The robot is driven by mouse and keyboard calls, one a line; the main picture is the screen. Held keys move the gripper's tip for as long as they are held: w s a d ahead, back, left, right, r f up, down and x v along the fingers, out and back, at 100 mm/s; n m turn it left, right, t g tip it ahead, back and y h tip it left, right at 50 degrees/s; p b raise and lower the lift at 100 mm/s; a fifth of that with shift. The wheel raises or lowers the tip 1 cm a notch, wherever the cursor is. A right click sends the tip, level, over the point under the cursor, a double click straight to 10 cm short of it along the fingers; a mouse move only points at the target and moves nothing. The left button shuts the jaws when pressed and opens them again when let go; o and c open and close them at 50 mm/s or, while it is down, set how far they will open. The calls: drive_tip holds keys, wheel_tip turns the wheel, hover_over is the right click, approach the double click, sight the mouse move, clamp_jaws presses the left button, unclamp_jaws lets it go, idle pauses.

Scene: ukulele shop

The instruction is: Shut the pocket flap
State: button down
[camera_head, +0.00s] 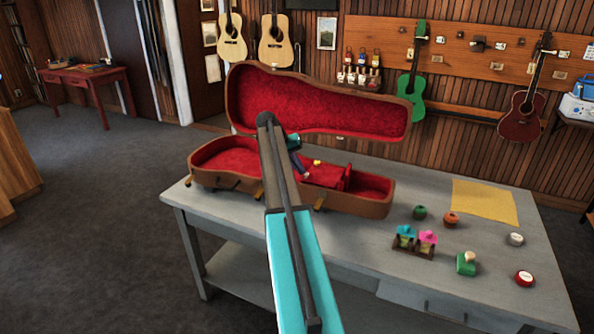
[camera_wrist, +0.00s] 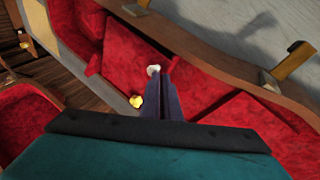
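The open instrument case (camera_head: 225,180) lies on the grey table, with a brown shell and red lining. Inside is a red pocket (camera_head: 322,175). A raised red panel (camera_head: 347,179) at its right end looks like the flap, standing up rather than lying flat. In the wrist view, a large red panel (camera_wrist: 240,118) lies to the right of the fingers. My gripper (camera_head: 301,174) reaches down into the case, left of the pocket. Its dark fingers (camera_wrist: 160,80) look shut together. A small white knob (camera_wrist: 153,70) shows at their tips; whether they touch it is unclear. My arm hides part of the case.
A yellow knob (camera_wrist: 136,101) is beside the fingers. The case lid (camera_head: 310,100) stands open behind. Brass latches (camera_head: 321,197) line the front rim. Right on the table are a yellow cloth (camera_head: 485,202), a small rack (camera_head: 413,244) and several small round items.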

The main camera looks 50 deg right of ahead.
drive_tip(key=shift+s+f, duration=0.15)
drive_tip(key=shift+f, duration=0.2)
drive_tip(key=w+a+r+p, duration=0.2)
drive_tip(key=w+a+r, duration=0.4)
drive_tip(key=w+r, duration=0.1)
drive_tip(key=shift+w+r+p, duration=0.3)
drive_tip(key=shift+r, duration=0.35)
idle(0.8)
